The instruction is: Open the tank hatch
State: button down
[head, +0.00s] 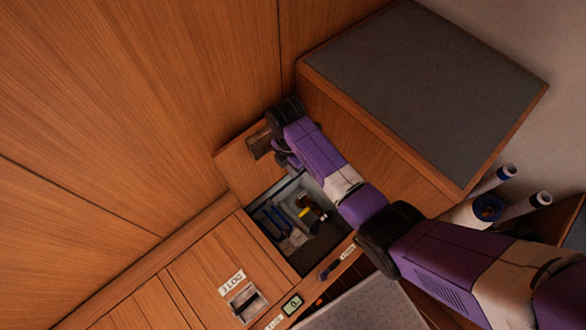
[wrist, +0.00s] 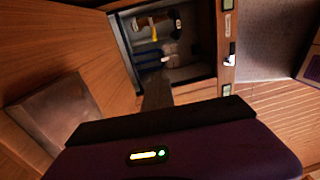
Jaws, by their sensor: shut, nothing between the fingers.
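A wooden hatch lid (head: 236,158) stands raised beside an open square compartment (head: 318,245), against the wood panelling. A metal plate is on the lid's face, and the lid also shows at the left in the wrist view (wrist: 25,127). I cannot read a label that tells whether this is the tank hatch. My gripper (wrist: 157,90) is shut and empty, a dark narrow shape in front of the compartment opening in the wrist view. In the head view my wrist hides most of it beside the lid. A closed hatch (head: 205,275) with a recessed metal latch (head: 245,303) lies to the left.
Several tools, including a yellow-and-black one (head: 308,212), lie inside the compartment. A tall wooden box with a grey top (head: 425,85) stands at the right. White rolls (head: 525,205) stand behind my arm. Wood panelling (head: 120,100) fills the upper left.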

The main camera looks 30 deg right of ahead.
dwell(0.7)
jog(key=c, duration=1.4)
grip_release()
notch_tip(320, 180, up, 8)
jog(key=shift+w, duration=0.4)
jog(key=shift+f, duration=0.1)
